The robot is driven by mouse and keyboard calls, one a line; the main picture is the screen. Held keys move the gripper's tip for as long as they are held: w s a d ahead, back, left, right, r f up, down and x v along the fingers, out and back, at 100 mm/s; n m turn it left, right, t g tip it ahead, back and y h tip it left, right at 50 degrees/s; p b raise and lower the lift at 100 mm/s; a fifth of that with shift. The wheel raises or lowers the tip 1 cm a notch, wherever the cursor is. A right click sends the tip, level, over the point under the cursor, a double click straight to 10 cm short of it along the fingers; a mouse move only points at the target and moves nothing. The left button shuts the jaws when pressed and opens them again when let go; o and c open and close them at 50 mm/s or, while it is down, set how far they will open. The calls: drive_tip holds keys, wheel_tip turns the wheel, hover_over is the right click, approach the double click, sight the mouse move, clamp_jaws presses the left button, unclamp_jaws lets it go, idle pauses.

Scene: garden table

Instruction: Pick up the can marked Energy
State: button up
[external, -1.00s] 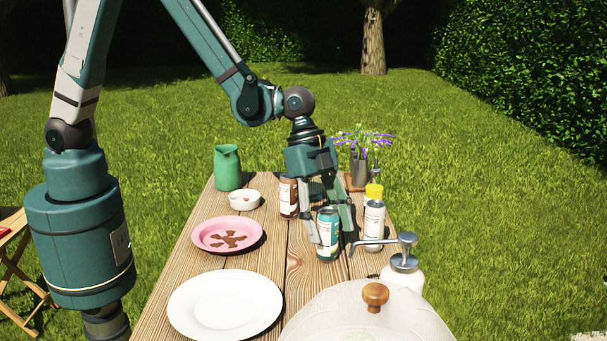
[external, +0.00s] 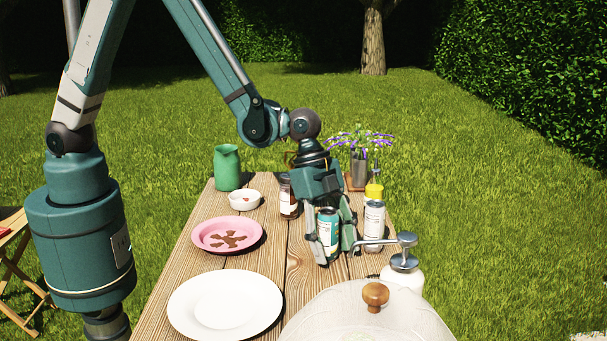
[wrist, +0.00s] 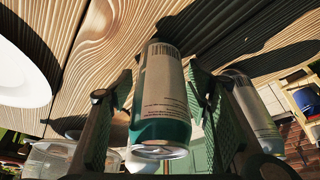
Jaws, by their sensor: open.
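A teal can (external: 327,228) with a white label panel stands on the table; I cannot read its name, so I cannot tell whether it is marked Energy. In the wrist view the same can (wrist: 162,100) shows its barcode and small print, between my two fingers. My gripper (external: 335,250) is open, low over the table, with one finger on each side of the can. In the wrist view some room shows between the can and the right finger. A white-and-grey can (external: 374,228) stands just right of my gripper.
A metal-spouted pump bottle (external: 404,270) and a clear dome (external: 345,315) are in front. A pink plate (external: 205,236) and white plate (external: 225,305) lie left.

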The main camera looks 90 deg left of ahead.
sight(334, 214)
drive_tip(key=shift+c, duration=0.5)
drive_tip(key=c, duration=1.1)
drive_tip(key=shift+r, duration=0.15)
drive_tip(key=shift+c, duration=0.2)
drive_tip(key=shift+r+p, duration=0.8)
drive_tip(key=shift+r, duration=4.05)
